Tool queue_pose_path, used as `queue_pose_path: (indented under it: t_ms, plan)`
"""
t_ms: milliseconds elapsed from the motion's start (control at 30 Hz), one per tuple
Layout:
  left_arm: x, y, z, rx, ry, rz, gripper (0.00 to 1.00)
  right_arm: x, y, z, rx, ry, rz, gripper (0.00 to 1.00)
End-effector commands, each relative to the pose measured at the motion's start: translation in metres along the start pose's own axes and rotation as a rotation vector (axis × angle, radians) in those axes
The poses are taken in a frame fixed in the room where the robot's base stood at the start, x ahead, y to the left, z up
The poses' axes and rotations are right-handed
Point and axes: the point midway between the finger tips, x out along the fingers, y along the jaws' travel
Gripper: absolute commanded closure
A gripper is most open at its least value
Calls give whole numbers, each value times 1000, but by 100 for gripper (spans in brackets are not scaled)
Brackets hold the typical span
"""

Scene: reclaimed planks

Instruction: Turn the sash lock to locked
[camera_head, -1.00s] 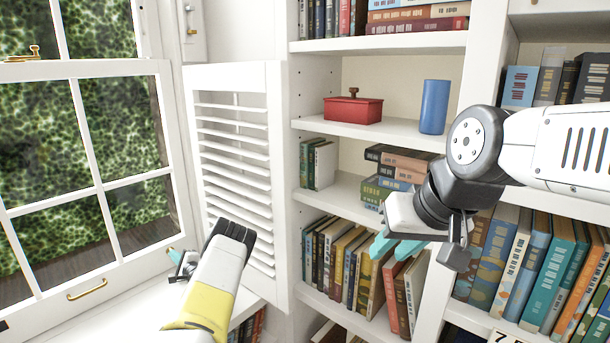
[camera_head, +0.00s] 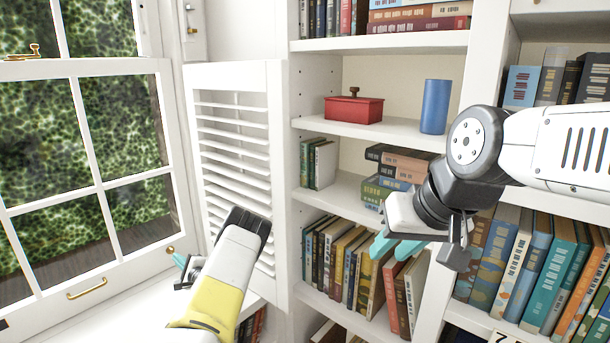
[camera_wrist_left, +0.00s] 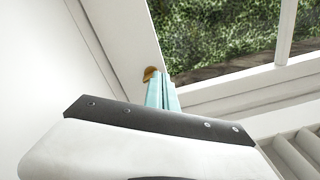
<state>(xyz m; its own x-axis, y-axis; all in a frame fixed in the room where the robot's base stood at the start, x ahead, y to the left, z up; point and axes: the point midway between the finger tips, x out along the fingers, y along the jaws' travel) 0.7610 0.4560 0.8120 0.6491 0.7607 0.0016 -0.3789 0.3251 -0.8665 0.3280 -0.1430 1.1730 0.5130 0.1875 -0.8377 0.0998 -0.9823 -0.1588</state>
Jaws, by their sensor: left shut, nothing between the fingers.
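The brass sash lock (camera_head: 24,53) sits on top of the lower window sash, at the upper left of the head view. Its small size there makes the lever's exact position hard to tell. My left gripper (camera_head: 179,261) is low at the right side of the sash, well away from the lock. Its teal fingers are shut and empty. In the left wrist view the shut fingers (camera_wrist_left: 161,93) point at the window frame beside a small brass knob (camera_wrist_left: 150,74). My right gripper (camera_head: 397,247) hangs empty before the bookshelf, its teal fingers apart.
The lower sash carries a brass pull handle (camera_head: 87,289). A white louvered shutter (camera_head: 276,150) stands between window and bookshelf, close to my left gripper. Shelves hold books, a red box (camera_head: 353,110) and a blue cylinder (camera_head: 434,107). The space before the window panes is free.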

Motion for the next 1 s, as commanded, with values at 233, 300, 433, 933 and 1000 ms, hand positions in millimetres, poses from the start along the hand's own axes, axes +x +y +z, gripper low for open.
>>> queue_pose_path:
  t_ms: [233,300,433,933,1000]
  plan:
    - [-10,16,5,7,5,0,100,0,0,0,0,0,0,68]
    - [-9,17,7,4,2,-1,100,0,0,0,0,0,0,68]
    - [0,18,8,-1,-1,0,100,0,0,0,0,0,0,68]
    - [55,18,8,0,0,1,100,0,0,0,0,0,0,68]
    - [58,18,8,0,0,1,100,0,0,0,0,0,0,68]
